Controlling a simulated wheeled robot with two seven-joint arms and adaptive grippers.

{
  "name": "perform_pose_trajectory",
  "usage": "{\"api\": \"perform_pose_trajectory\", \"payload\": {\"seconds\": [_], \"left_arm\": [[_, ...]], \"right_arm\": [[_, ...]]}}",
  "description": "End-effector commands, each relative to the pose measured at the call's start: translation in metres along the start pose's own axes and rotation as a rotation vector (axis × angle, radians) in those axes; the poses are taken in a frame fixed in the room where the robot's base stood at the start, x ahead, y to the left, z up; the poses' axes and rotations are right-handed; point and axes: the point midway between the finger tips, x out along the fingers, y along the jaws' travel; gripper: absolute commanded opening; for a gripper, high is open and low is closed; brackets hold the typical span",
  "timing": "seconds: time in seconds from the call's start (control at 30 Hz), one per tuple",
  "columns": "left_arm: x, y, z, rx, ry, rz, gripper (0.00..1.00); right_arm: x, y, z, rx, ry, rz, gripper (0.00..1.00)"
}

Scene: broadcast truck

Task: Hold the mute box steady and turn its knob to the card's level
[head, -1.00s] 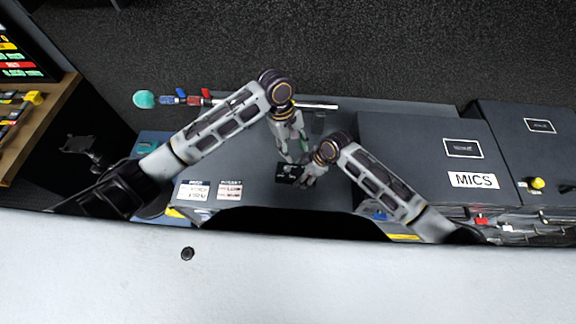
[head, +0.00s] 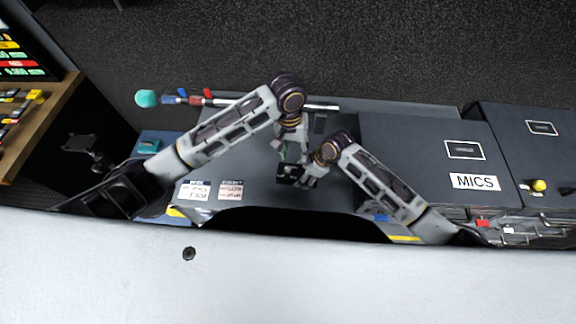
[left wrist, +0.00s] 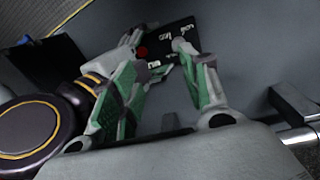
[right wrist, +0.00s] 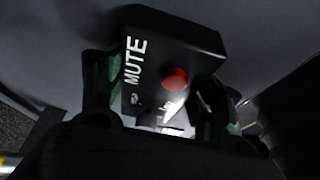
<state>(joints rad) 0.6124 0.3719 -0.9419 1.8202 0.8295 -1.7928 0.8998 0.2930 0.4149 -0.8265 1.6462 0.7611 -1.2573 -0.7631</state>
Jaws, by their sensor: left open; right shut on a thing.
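The mute box (head: 288,172) is small and black and sits at the desk's front middle. The right wrist view shows its MUTE label (right wrist: 135,62) and red button (right wrist: 175,79); a small grey shape that may be the knob (right wrist: 150,118) is partly hidden. My right gripper (head: 306,177) is shut on the box, with fingers on both sides of it. My left gripper (head: 291,155) is open just behind the box; in the left wrist view its fingers (left wrist: 155,62) spread before the labelled face. Two white cards (head: 194,190) (head: 230,190) lie left of the box, too small to read.
A dark case marked MICS (head: 475,182) stands right of the desk (head: 250,165). A grey bar with red and blue pieces (head: 208,98) runs along the back edge, near a teal object (head: 146,98). The desk between cards and box is clear.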

Motion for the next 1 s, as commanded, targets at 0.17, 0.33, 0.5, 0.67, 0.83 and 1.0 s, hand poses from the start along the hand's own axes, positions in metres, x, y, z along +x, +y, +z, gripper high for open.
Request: {"api": "perform_pose_trajectory", "payload": {"seconds": [0.17,0.33,0.5,0.67,0.83,1.0], "left_arm": [[-0.001,-0.002,0.000,0.147,0.009,-0.018,0.45],[-0.002,-0.004,0.000,0.287,0.013,-0.036,0.45],[-0.003,-0.006,0.000,0.426,0.015,-0.053,0.45],[-0.004,-0.009,-0.001,0.555,0.014,-0.067,0.45],[-0.005,-0.011,-0.001,0.691,0.011,-0.083,0.45],[-0.006,-0.014,-0.002,0.827,0.002,-0.096,0.45]], "right_arm": [[0.000,0.000,0.000,0.000,0.000,0.000,0.35],[0.000,0.000,0.000,0.000,0.000,0.000,0.35],[0.000,0.000,0.000,0.000,0.000,0.000,0.35],[0.000,0.000,0.000,0.000,0.000,0.000,0.35],[0.000,0.000,0.000,0.000,0.000,0.001,0.35],[0.000,0.000,0.000,0.000,0.000,0.001,0.35]]}}
